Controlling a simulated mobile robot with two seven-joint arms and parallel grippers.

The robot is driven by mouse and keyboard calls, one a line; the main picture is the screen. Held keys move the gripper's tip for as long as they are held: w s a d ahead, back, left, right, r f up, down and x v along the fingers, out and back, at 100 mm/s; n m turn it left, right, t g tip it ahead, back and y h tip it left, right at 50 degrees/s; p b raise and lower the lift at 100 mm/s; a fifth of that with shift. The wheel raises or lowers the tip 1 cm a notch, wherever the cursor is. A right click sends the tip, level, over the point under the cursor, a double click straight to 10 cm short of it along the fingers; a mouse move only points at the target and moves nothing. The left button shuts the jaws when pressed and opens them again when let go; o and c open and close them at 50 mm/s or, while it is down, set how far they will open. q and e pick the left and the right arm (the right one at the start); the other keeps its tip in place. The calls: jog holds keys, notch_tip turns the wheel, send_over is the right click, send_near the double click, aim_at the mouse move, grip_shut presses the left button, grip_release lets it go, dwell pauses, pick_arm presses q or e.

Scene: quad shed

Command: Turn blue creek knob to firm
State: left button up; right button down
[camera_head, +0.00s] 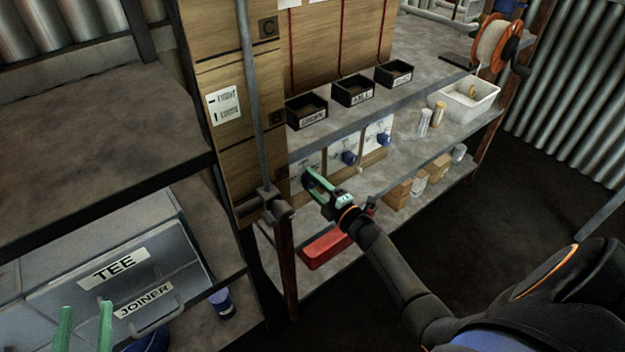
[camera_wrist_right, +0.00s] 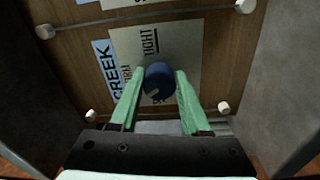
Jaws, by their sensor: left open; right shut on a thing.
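The blue creek knob (camera_wrist_right: 158,78) sits on a white card (camera_wrist_right: 130,52) on a wooden panel in the right wrist view. The card reads TIGHT and partly hidden FIRM, beside a light-blue CREEK label (camera_wrist_right: 108,68). My right gripper (camera_wrist_right: 159,84) has its green fingers on both sides of the knob and is shut on it. I cannot tell which word the knob points to. In the head view my right gripper (camera_head: 317,186) reaches under the shelf and hides this knob. My left gripper (camera_head: 85,318) is open and empty at the lower left.
Two more blue knobs (camera_head: 349,157) (camera_head: 384,139) sit on cards to the right. Small black bins (camera_head: 352,90) stand on the shelf above. A red tray (camera_head: 324,249) and small boxes (camera_head: 398,194) are below. A steel post (camera_head: 285,255) stands close left of my right gripper.

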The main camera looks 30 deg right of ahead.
jog(key=m+p, duration=0.1)
jog(key=m, duration=0.4)
jog(key=shift+m, duration=0.3)
pick_arm(q)
notch_tip(320, 180, down, 11)
jog(key=s+n+g+y, duration=0.1)
jog(key=s+g, duration=0.1)
jog(key=g, duration=0.3)
jog(key=shift+a+f+n+y+p, duration=0.15)
jog(key=shift+a+n+y+p, duration=0.05)
jog(key=shift+n+y+p, duration=0.2)
pick_arm(e)
jog(key=shift+m+h, duration=0.4)
jog(key=shift+m, duration=0.3)
jog(key=shift+c, duration=1.8)
grip_release()
